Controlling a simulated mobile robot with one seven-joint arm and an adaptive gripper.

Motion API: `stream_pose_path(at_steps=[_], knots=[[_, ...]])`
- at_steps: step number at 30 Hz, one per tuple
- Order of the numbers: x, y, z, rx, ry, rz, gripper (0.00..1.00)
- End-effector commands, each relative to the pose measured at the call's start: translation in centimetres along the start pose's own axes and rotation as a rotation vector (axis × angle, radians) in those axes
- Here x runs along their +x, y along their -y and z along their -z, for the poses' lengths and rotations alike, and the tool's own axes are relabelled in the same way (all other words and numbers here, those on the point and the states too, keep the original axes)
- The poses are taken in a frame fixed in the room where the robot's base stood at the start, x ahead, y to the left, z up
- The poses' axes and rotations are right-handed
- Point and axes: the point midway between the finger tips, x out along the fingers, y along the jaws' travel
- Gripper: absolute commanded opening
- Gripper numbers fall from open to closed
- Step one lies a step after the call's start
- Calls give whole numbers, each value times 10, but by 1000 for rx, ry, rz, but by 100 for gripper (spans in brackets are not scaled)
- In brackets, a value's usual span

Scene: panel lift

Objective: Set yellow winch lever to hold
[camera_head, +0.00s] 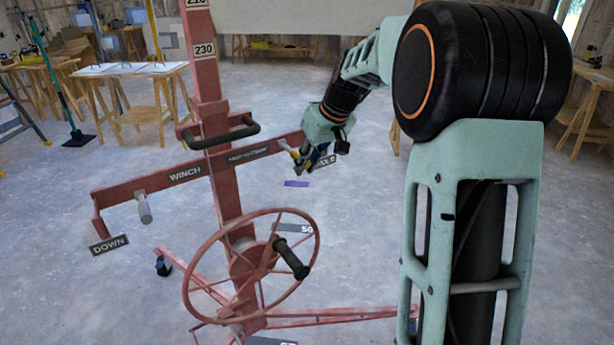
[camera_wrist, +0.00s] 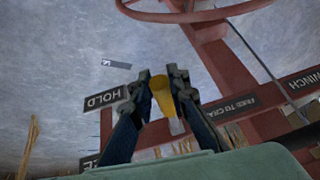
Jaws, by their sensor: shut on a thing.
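The red panel lift has a crossbar labelled WINCH (camera_head: 186,174). My gripper (camera_head: 306,160) is at the right end of this bar, by the HOLD plate (camera_head: 325,160), which it partly covers in the head view. In the wrist view, the yellow lever (camera_wrist: 164,96) stands between the two fingertips (camera_wrist: 160,90), and the fingers are shut on it. The HOLD plate (camera_wrist: 105,98) shows upside down to the left of the fingers. In the head view the lever is mostly hidden by the gripper. I cannot tell exactly which position the lever is set to.
A red handwheel (camera_head: 252,266) with a black knob is below the bar. A grey-handled lever (camera_head: 145,207) hangs near the DOWN plate (camera_head: 109,244) at left. A black handle (camera_head: 222,134) juts from the mast. Wooden trestle tables (camera_head: 130,70) stand behind; open floor lies between.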

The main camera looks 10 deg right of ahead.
Motion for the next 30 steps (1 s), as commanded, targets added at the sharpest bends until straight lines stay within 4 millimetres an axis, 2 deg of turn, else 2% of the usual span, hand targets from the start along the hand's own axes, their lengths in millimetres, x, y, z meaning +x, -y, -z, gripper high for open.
stream_pose_path(at_steps=[1,30], knots=[[9,-2,-4,-2,-22,-1,0],[50,-6,-13,-36,-363,15,0]])
